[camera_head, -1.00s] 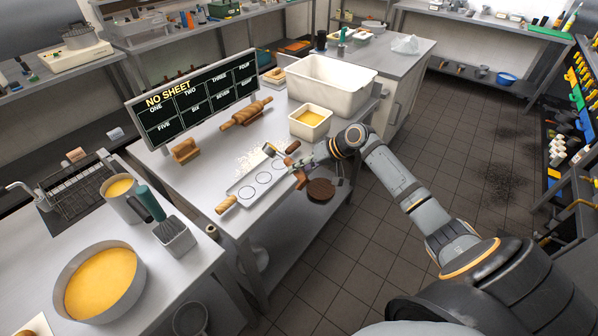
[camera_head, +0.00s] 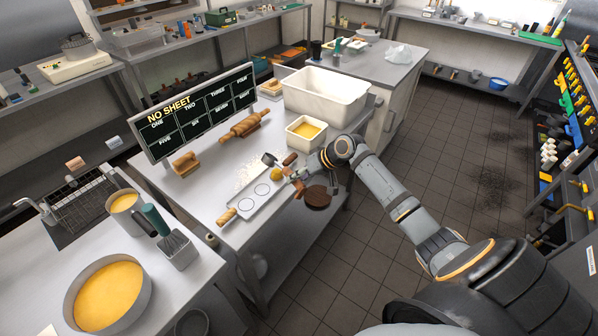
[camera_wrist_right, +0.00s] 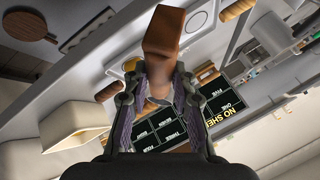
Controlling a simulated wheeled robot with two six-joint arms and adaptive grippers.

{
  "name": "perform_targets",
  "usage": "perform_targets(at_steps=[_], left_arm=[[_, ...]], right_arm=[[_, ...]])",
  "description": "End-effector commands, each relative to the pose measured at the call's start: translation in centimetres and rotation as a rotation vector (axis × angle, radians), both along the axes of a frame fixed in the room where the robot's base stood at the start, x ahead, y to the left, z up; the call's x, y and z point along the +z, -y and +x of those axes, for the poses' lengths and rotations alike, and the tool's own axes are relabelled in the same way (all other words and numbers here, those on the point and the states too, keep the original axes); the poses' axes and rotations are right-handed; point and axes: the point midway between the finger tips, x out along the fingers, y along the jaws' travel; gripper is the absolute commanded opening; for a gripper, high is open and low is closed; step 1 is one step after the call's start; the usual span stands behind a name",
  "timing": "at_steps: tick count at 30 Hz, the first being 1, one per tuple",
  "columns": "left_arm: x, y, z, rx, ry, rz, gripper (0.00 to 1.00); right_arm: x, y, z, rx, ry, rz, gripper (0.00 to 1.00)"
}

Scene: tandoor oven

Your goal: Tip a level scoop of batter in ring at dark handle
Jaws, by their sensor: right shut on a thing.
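The ring tray (camera_head: 233,209) lies on the steel table, with a pale wooden handle (camera_head: 226,216) at one end and a dark handle (camera_head: 291,159) at the other. Yellow batter (camera_head: 277,174) shows at the ring nearest the dark handle. The other two rings (camera_head: 262,189) look empty. My right gripper (camera_head: 294,174) is beside that end ring. In the right wrist view its fingers (camera_wrist_right: 160,92) are shut on a brown-handled scoop (camera_wrist_right: 165,32). The scoop's bowl is hard to make out. My left gripper is not in view.
A square tub of batter (camera_head: 305,130) and a large white bin (camera_head: 325,97) stand behind my right gripper. A menu board (camera_head: 197,110) and rolling pin (camera_head: 244,127) are at the back. A round dark paddle (camera_head: 317,197) is at the table's front edge.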

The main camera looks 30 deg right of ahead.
Motion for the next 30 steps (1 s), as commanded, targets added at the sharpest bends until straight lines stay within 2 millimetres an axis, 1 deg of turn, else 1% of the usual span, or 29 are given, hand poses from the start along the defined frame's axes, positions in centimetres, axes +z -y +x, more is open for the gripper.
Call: perform_targets(at_steps=[1, 6, 11, 14, 15, 20, 24, 30], left_arm=[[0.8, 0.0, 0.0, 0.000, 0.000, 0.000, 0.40], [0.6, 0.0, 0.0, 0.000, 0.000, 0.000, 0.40], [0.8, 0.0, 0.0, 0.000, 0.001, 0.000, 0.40], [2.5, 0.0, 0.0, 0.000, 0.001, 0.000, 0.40], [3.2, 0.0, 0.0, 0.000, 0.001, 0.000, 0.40], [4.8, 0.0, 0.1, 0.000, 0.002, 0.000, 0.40], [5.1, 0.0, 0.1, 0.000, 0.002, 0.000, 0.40], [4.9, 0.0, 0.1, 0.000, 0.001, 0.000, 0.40]], right_arm=[[0.5, -0.1, 0.0, 0.001, 0.001, -0.024, 0.00], [0.1, 0.0, 0.0, -0.001, 0.002, -0.049, 0.00], [0.3, -0.1, 0.0, 0.000, 0.002, -0.055, 0.00], [1.4, -0.5, 0.0, 0.003, 0.008, -0.130, 0.00], [1.7, -0.6, 0.0, 0.001, 0.010, -0.180, 0.00], [2.4, -1.1, -0.1, 0.001, 0.018, -0.371, 0.00], [2.5, -1.1, -0.1, -0.001, 0.021, -0.477, 0.00], [2.4, -1.0, -0.1, -0.001, 0.020, -0.499, 0.00]])
